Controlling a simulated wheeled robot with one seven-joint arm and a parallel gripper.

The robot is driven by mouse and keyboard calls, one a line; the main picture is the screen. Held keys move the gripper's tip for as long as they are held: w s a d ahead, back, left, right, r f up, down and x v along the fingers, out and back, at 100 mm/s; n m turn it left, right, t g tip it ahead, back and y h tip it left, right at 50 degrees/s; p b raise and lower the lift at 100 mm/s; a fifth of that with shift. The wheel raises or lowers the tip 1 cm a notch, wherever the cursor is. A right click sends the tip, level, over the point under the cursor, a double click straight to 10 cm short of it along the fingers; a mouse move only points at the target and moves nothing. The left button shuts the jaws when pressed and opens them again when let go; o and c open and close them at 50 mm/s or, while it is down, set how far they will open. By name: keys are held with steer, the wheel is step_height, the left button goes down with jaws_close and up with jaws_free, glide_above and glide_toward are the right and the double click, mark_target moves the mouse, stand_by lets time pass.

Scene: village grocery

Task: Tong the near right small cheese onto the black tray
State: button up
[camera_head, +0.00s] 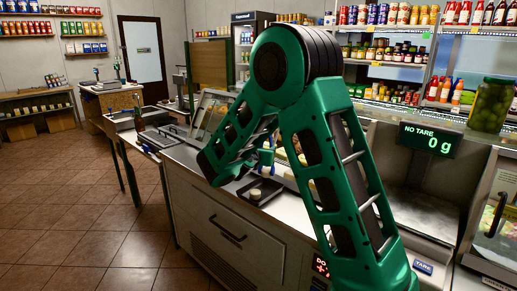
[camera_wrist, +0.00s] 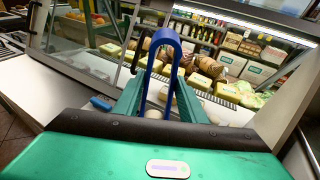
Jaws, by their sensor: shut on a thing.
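My gripper (camera_head: 265,154) is shut on a pair of blue tongs (camera_wrist: 165,45), above the counter. The tongs' loop shows large in the wrist view, standing up between my green fingers. The black tray (camera_head: 270,187) lies on the counter just below and in front of my gripper. One small pale cheese (camera_head: 255,194) is on it. Another pale round cheese (camera_head: 266,171) is below my gripper, by the tongs' tips. In the wrist view a whitish cheese (camera_wrist: 153,114) shows between the tongs' legs; whether they grip it I cannot tell. My arm hides much of the counter.
A glass-fronted display case with yellow cheese blocks (camera_wrist: 227,92) stands behind the counter. A scale display (camera_head: 430,140) reading "NO TARE 0 g" and an olive jar (camera_head: 490,106) are at the right. A blue object (camera_wrist: 101,103) lies left of the tongs.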

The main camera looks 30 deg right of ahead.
steer(key=shift+f, duration=2.85)
steer(key=o, duration=0.7)
steer(key=shift+o, duration=0.4)
steer(key=shift+w+r, duration=0.1)
step_height(320, 180, up, 10)
